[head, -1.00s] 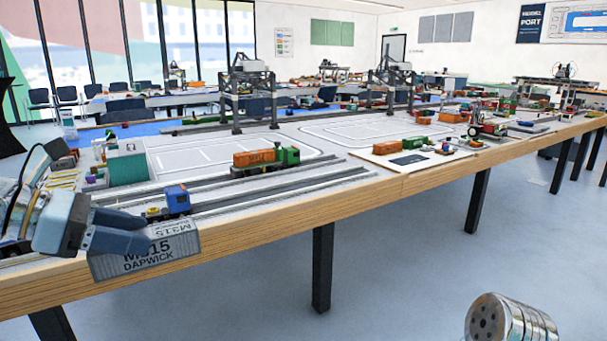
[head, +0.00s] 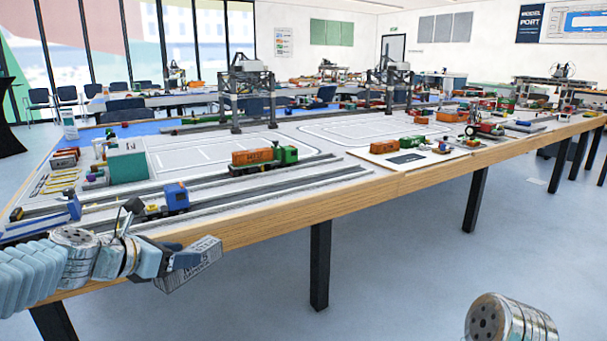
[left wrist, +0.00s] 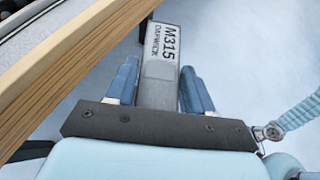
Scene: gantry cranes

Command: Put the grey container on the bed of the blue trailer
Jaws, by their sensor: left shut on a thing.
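The grey container (head: 202,266), marked M315 DAPWICK, is in my left gripper (head: 184,262), just off the table's front edge. It looks tilted in the head view. In the left wrist view the container (left wrist: 160,52) sits between the two blue fingers (left wrist: 158,84), with its far end sticking out beyond them over the floor. A low vehicle with a blue block (head: 176,197) stands on the near track. Another blue piece (head: 73,207) stands at the left end of the table. I cannot tell for sure which is the blue trailer. My right gripper is out of view.
The table's wooden front edge (head: 260,227) lies right behind the container and beside my gripper. A green locomotive with an orange wagon (head: 253,157) stands on the track beyond. A teal box (head: 127,167) and gantry cranes (head: 247,95) stand farther back. The floor in front is clear.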

